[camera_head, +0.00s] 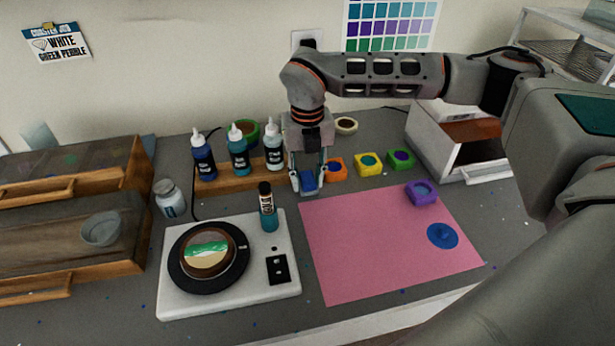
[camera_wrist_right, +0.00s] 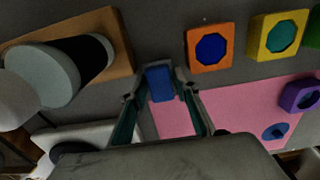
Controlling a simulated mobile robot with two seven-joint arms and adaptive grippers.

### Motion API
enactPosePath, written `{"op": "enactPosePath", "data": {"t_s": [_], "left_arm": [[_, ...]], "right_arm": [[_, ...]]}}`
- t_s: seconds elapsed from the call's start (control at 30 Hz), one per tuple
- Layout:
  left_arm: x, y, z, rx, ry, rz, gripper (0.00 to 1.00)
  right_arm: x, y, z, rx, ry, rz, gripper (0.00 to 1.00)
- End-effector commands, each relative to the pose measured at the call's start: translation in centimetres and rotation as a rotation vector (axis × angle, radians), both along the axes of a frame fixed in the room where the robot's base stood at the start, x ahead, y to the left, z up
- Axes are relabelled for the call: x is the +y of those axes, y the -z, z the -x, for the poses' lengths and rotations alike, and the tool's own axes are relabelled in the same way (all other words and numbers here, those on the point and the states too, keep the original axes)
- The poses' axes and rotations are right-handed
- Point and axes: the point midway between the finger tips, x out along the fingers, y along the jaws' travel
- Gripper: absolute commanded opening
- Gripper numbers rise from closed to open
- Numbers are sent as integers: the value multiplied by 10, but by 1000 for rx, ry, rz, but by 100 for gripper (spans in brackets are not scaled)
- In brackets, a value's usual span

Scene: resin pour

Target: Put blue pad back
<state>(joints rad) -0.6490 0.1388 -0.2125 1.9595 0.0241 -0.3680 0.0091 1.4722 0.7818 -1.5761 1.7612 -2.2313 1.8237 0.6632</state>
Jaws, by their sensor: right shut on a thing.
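My right gripper (camera_head: 308,184) points down just beyond the top left corner of the pink mat (camera_head: 350,250). It is shut on a small blue pad (camera_head: 308,180), which shows between the fingertips in the wrist view (camera_wrist_right: 160,84). I cannot tell whether the pad touches the table. To its right stand an orange pad (camera_head: 337,168), a yellow pad (camera_head: 368,164) and a green pad (camera_head: 401,159) in a row. A purple pad (camera_head: 421,194) sits on the mat's upper right part. My left gripper is out of view.
A wooden rack (camera_head: 235,180) with several bottles stands close left of the gripper. A dark teal bottle (camera_head: 268,208) stands on the white scale (camera_head: 250,291). A round blue patch (camera_head: 443,236) lies on the mat. A white box oven (camera_head: 440,150) stands at right.

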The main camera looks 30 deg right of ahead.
Motion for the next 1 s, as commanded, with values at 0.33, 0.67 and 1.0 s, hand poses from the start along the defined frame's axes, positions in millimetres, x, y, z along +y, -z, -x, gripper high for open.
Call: {"op": "enactPosePath", "data": {"t_s": [0.33, 0.67, 1.0], "left_arm": [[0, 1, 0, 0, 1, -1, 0], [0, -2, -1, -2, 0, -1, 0], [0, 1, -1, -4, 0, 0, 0]], "right_arm": [[0, 3, 0, 1, -1, 0, 37], [0, -3, 0, 0, -1, 0, 37], [0, -61, -1, -3, -1, 0, 37]]}}
